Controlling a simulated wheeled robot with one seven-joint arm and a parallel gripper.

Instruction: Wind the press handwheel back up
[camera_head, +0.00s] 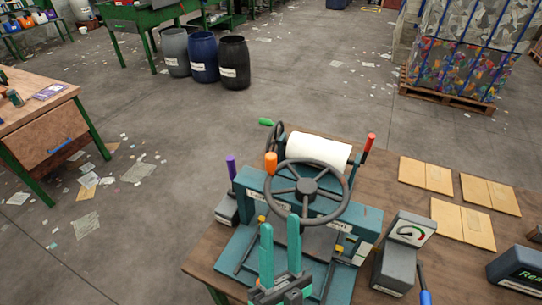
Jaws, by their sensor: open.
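The press handwheel (307,187) is a dark grey spoked wheel lying roughly flat on top of the teal press (257,190). Its orange crank knob (271,163) stands up from the rim at the wheel's far left. My gripper (280,226) shows at the bottom centre with two teal fingers pointing up the picture, spread apart with nothing between them. The fingertips appear just in front of the wheel's near-left rim, below the knob in the picture. I cannot tell the depth between fingers and rim. The fingers hide part of the press's front.
Behind the wheel are a white roll (318,150), a second wheel with a green handle (266,122) and a red-tipped lever (370,143). A purple-handled lever (231,167) stands left. A gauge box (408,229) with a blue lever (424,286) and cardboard pieces (463,226) are right.

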